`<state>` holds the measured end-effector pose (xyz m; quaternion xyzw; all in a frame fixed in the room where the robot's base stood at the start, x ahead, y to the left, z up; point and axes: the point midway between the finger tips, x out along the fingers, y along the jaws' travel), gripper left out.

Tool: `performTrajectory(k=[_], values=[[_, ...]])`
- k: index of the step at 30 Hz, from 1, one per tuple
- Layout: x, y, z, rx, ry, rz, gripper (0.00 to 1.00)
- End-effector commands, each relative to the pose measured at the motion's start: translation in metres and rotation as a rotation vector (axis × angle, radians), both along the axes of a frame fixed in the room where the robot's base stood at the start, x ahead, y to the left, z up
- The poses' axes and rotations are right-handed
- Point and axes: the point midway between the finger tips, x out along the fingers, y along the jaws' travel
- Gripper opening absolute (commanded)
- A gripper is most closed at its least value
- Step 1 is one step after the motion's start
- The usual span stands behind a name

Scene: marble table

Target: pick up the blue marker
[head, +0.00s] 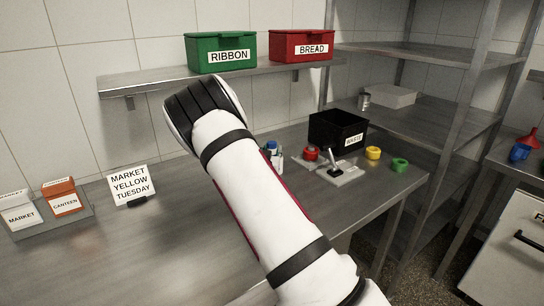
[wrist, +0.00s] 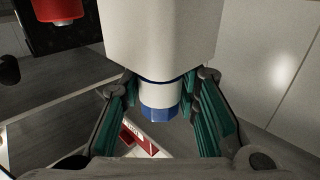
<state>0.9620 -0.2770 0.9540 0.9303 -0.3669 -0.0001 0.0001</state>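In the wrist view, my gripper's green-padded fingers (wrist: 163,105) stand apart. A wide white body covers the top middle and hides part of the view around the fingertips. In the head view, a small blue-topped thing (head: 272,146) shows on the table beside my arm, with white below it. My arm hides my gripper there.
A black WASTE bin (head: 338,131) stands behind a red-topped item (head: 310,153). A grey-and-white item with a lever (head: 338,172), a yellow roll (head: 373,153) and a green roll (head: 400,164) are nearby.

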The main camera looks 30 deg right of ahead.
Motion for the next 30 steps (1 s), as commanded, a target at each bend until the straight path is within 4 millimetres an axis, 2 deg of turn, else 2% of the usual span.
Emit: performTrajectory(k=[1,3,11,14,17,24,30], values=[[0.000,0.000,0.000,0.000,0.000,0.000,0.10],[0.000,0.000,0.000,0.000,0.000,0.000,0.00],[0.000,0.000,0.001,0.000,-0.001,0.000,0.00],[0.000,0.000,0.008,0.000,-0.003,0.000,0.00],[0.000,0.001,0.022,-0.001,-0.005,0.001,0.00],[0.000,0.000,0.069,0.001,-0.006,0.000,0.00],[0.000,0.000,0.094,0.001,-0.002,0.000,0.00]])
